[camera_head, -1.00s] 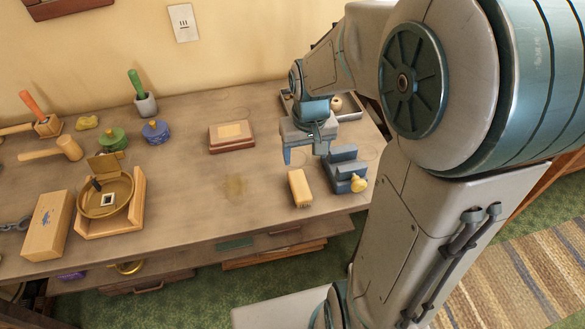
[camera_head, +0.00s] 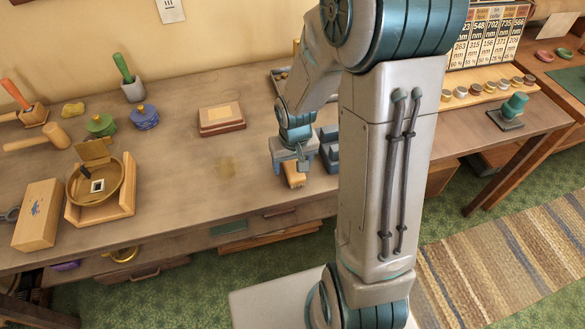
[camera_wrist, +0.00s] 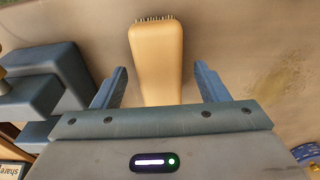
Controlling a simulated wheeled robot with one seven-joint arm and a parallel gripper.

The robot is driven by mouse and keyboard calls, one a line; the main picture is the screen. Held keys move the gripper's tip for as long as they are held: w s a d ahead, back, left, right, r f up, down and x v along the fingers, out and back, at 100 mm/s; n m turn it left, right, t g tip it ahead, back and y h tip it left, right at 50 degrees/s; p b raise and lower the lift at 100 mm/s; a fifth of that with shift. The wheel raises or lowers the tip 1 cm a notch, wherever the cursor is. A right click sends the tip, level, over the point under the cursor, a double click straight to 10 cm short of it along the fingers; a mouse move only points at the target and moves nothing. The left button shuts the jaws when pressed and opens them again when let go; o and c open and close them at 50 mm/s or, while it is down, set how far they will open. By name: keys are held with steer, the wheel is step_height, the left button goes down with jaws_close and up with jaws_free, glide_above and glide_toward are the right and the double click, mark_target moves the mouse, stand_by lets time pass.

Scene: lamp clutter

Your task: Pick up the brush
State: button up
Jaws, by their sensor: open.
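The brush (camera_wrist: 157,55) has a tan wooden back and a row of dark bristles at its far end. In the wrist view it lies on the table between the two blue fingers of my gripper (camera_wrist: 160,85), with a gap on each side. My gripper is open and holds nothing. In the head view my gripper (camera_head: 291,168) is over the brush (camera_head: 293,177), and only part of the brush shows below it. I cannot tell the exact height of the fingers above the table.
A blue-grey stepped block (camera_wrist: 48,82) stands close to the left finger in the wrist view; it also shows in the head view (camera_head: 328,148). A brown box (camera_head: 221,119), a wooden box (camera_head: 38,214) and a brass pan (camera_head: 95,184) stand further left. The table between is clear.

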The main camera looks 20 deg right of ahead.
steer(key=shift+f, duration=0.4)
steer(key=c, duration=1.1)
steer(key=shift+r, duration=0.5)
steer(key=r, duration=0.2)
steer(key=d+r, duration=0.1)
steer(key=r, duration=0.1)
steer(key=shift+w, duration=0.1)
steer(key=d+r, duration=0.2)
steer(key=d, duration=0.1)
steer(key=d+r, duration=0.2)
steer(key=d, duration=0.2)
steer(key=d+r, duration=0.2)
steer(key=d, duration=0.1)
steer(key=shift+w+d+p, duration=0.25)
steer(key=shift+d+p, duration=0.1)
